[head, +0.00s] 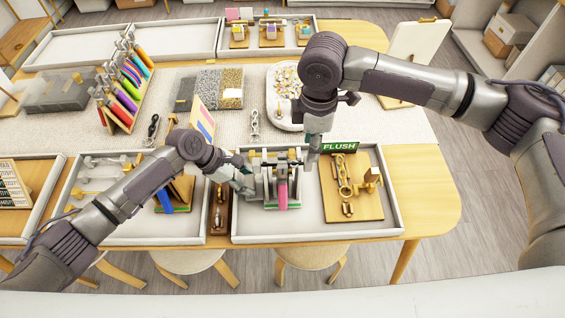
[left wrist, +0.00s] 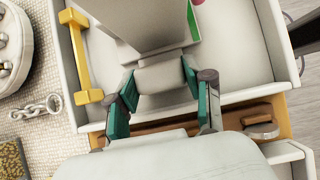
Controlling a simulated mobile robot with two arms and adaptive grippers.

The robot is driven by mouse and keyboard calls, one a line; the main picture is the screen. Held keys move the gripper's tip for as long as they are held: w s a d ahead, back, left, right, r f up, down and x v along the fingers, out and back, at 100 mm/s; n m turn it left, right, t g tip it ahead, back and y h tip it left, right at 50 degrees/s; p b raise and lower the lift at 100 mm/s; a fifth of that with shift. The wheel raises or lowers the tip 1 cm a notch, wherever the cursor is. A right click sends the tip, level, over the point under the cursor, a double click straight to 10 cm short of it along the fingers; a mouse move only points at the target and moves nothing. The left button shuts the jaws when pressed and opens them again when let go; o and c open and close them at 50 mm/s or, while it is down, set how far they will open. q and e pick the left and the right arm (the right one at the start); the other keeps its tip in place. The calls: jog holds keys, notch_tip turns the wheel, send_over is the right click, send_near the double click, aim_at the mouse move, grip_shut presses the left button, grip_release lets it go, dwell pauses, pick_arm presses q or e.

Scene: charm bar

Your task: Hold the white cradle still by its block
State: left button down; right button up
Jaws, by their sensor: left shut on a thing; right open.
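The white cradle (head: 271,198) stands upright in the front right tray, with a pink strip (head: 282,192) in its middle and green parts at its top and base. My left gripper (head: 243,184) is at the cradle's left side, shut on its block. In the left wrist view the green-padded fingers of my left gripper (left wrist: 162,90) stand on either side of the pale block (left wrist: 160,76). My right gripper (head: 312,150) is open above the cradle's right side, beside the green FLUSH sign (head: 340,146). Its fingertips are small, and I cannot tell whether they touch anything.
A wooden board with brass fittings (head: 333,209) lies right of the cradle in the same tray (head: 308,230). A dark brown wooden piece (head: 219,219) lies left of that tray. A white dish of charms (head: 273,98) and a rack of coloured rolls (head: 117,112) stand behind.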

jog(key=shift+f, duration=2.9)
grip_shut()
jog(key=shift+d+f, duration=0.25)
jog(key=shift+d, duration=0.3)
dwell(0.5)
jog(key=shift+a, duration=0.25)
dwell(0.3)
